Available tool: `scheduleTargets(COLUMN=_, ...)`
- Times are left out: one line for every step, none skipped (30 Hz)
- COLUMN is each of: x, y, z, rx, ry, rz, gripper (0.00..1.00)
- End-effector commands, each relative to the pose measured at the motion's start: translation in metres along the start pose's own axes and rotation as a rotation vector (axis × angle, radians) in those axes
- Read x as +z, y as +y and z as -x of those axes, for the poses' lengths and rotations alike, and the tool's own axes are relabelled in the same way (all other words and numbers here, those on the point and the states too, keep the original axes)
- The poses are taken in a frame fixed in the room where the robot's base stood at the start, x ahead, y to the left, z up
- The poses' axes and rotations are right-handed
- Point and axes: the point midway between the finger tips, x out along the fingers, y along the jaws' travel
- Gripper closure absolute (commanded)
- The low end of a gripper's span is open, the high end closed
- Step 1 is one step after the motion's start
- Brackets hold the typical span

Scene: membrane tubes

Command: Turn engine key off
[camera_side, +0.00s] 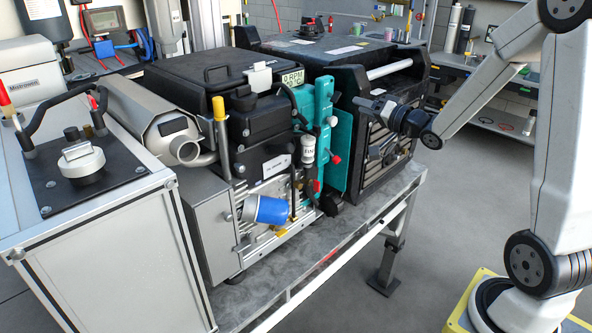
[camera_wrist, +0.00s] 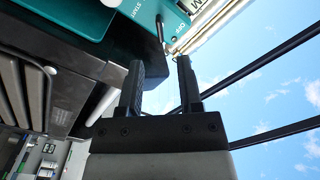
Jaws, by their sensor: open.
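The teal engine panel (camera_side: 322,105) stands upright on the front of the engine (camera_side: 255,130). I cannot make out the key there.
A black ribbed unit (camera_side: 380,100) with a light bar stands close behind my gripper. A blue filter (camera_side: 266,210) and a yellow-topped handle (camera_side: 219,108) are at the engine's front. The floor before the bench is clear.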

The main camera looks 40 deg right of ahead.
Motion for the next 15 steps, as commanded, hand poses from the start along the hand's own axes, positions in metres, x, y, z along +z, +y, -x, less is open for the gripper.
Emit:
scheduleTargets(x=0.000, y=0.000, z=-0.002, rx=0.000, ry=0.000, rz=0.001, gripper=0.54)
scheduleTargets(x=0.000, y=0.000, z=-0.003, rx=0.000, ry=0.000, rz=0.001, gripper=0.54)
scheduleTargets(x=0.000, y=0.000, z=-0.005, rx=0.000, ry=-0.001, rz=0.001, gripper=0.54)
scheduleTargets(x=0.000, y=0.000, z=-0.007, rx=0.000, ry=-0.001, rz=0.001, gripper=0.54)
scheduleTargets(x=0.000, y=0.000, z=-0.009, rx=0.001, ry=-0.001, rz=0.000, gripper=0.54)
scheduleTargets(x=0.001, y=0.000, z=-0.012, rx=0.001, ry=-0.001, rz=0.000, gripper=0.54)
scheduleTargets(x=0.001, y=0.000, z=-0.015, rx=0.001, ry=-0.002, rz=0.000, gripper=0.54)
scheduleTargets(x=0.001, y=0.000, z=-0.018, rx=0.001, ry=-0.002, rz=0.000, gripper=0.54)
scheduleTargets(x=0.001, y=0.000, z=-0.022, rx=0.000, ry=-0.002, rz=0.001, gripper=0.54)
scheduleTargets(x=0.001, y=0.000, z=-0.026, rx=0.000, ry=-0.002, rz=0.001, gripper=0.54)
scheduleTargets(x=0.001, y=0.000, z=-0.029, rx=0.000, ry=-0.002, rz=0.001, gripper=0.54)
scheduleTargets(x=0.001, y=0.000, z=-0.034, rx=0.001, ry=-0.002, rz=0.000, gripper=0.54)
scheduleTargets(x=0.001, y=0.000, z=-0.037, rx=0.001, ry=-0.001, rz=0.001, gripper=0.54)
scheduleTargets(x=0.001, y=0.000, z=-0.041, rx=0.001, ry=-0.001, rz=0.001, gripper=0.54)
scheduleTargets(x=0.001, y=0.000, z=-0.045, rx=0.001, ry=-0.002, rz=0.001, gripper=0.54)
